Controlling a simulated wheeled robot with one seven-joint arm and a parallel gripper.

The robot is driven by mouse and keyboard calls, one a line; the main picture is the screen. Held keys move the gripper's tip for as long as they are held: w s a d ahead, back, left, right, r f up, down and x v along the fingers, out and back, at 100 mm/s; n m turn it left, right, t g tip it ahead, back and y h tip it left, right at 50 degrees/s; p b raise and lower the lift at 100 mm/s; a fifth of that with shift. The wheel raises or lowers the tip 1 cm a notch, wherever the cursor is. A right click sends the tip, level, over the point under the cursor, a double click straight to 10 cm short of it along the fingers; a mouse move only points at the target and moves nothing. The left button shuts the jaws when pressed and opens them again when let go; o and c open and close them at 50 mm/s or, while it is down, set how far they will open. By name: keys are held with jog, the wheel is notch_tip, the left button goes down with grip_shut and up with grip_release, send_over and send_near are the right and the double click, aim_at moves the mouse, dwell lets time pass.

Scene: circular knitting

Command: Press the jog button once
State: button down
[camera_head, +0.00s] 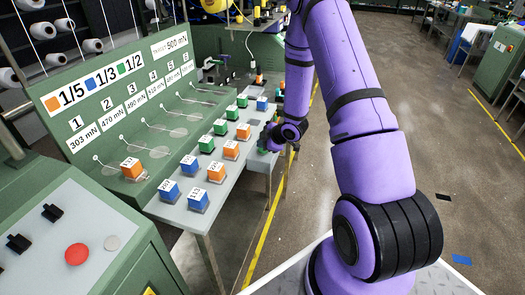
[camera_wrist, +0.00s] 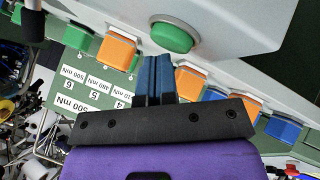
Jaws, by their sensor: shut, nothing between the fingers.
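A round green button (camera_wrist: 172,37), which looks like the jog button though I see no label on it, sits on a pale grey panel (camera_wrist: 225,28) in the wrist view. My gripper (camera_wrist: 154,62) is shut and empty. Its blue fingertips are just beside the lower left of the button in that view; I cannot tell whether they touch it. In the head view my arm hangs over the right edge of the grey table (camera_head: 226,187), and the gripper's tips are hard to make out there.
Several orange (camera_head: 231,150), green (camera_head: 207,144) and blue cubes stand in rows on the table. Behind them is a green board (camera_head: 100,95) with labels.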

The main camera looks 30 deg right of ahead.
jog(key=shift+f, duration=0.1)
dwell(0.3)
jog(key=shift+f, duration=0.35)
jog(key=shift+r, duration=0.45)
dwell(0.3)
jog(key=shift+r, duration=3)
